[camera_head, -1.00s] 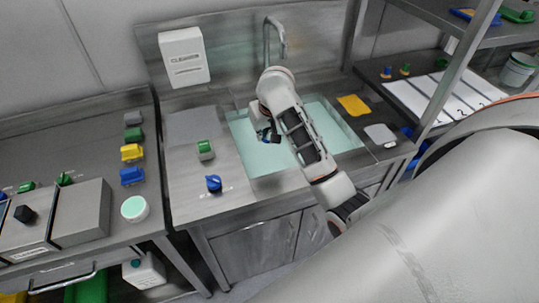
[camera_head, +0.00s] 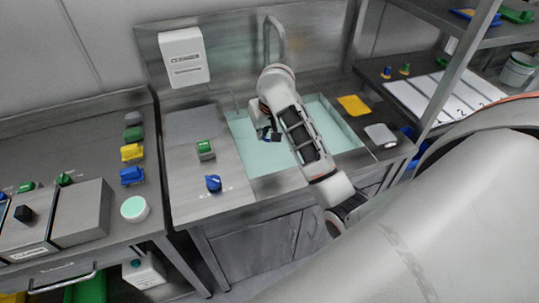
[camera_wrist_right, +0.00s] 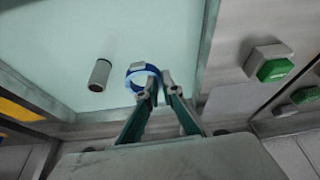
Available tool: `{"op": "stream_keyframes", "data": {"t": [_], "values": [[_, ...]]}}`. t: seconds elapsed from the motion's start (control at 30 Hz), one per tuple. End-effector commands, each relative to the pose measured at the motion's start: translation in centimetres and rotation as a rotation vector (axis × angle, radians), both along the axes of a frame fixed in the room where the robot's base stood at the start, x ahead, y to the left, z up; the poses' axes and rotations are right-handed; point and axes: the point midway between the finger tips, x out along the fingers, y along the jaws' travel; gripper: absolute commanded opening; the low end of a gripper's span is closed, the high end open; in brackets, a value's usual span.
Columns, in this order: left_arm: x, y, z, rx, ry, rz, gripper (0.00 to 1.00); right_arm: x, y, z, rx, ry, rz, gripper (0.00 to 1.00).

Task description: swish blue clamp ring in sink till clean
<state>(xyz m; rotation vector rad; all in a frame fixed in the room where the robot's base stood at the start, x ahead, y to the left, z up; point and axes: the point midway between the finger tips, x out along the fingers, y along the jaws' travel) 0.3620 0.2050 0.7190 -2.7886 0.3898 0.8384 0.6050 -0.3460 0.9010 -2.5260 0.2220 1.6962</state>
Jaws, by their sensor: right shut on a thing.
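My right gripper (camera_head: 268,133) reaches down into the sink (camera_head: 243,148), over the pale green water. In the right wrist view, my right gripper (camera_wrist_right: 158,80) is shut on the blue clamp ring (camera_wrist_right: 143,71), a small open ring with a grey piece on its edge. The ring is at the fingertips, in front of the water (camera_wrist_right: 60,40); whether it is under the surface I cannot tell. In the head view the ring is mostly hidden by the gripper. Any dirt on it is too small to make out. My left gripper is not in view.
The tap (camera_head: 272,35) stands behind the sink. A green-topped block (camera_head: 205,150) and a blue-topped piece (camera_head: 213,184) stand on the counter left of it. A yellow cloth (camera_head: 353,105) and a grey pad (camera_head: 380,135) lie on the right.

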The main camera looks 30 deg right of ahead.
Motion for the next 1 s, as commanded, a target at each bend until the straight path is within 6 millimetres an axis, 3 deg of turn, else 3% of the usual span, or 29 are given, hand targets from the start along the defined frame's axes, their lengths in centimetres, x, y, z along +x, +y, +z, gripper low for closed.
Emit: {"op": "stream_keyframes", "data": {"t": [0.3,0.8,1.0], "values": [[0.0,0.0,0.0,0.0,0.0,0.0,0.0,0.0,0.0,0.2,0.0,-0.001,0.0,0.0],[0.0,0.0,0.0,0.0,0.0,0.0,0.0,0.1,0.1,3.6,0.003,-0.003,0.0,0.0],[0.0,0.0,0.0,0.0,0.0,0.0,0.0,0.0,0.0,4.0,0.0,0.0,0.0,0.0]]}}
